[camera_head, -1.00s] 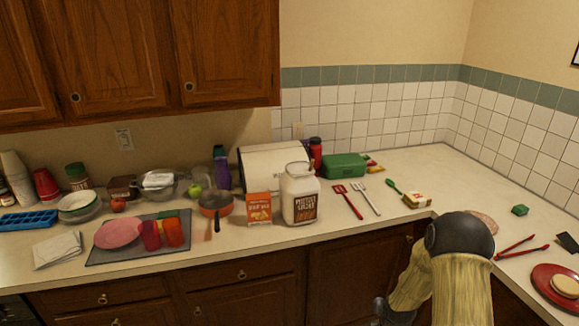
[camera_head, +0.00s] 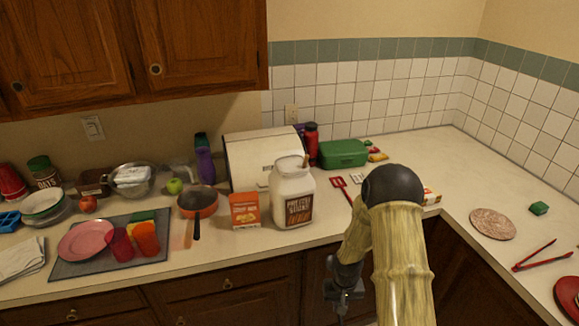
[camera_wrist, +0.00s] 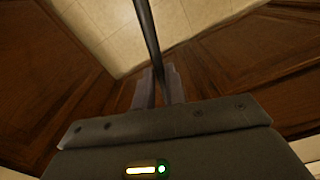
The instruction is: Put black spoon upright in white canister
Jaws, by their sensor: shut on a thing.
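The white canister (camera_head: 292,198) stands upright on the counter near its front edge, with a brown label. In the wrist view my gripper (camera_wrist: 158,82) is shut on a thin dark rod, the handle of the black spoon (camera_wrist: 147,32). The spoon's far end is out of that view, and I cannot make the spoon out in the head view.
An orange-yellow box (camera_head: 244,211) stands close left of the canister. A white bread box (camera_head: 262,160) is behind it, with a red bottle (camera_head: 311,145) and green case (camera_head: 343,154) to the right. A red spatula (camera_head: 341,184) lies right of it. A pan (camera_head: 197,201) is farther left.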

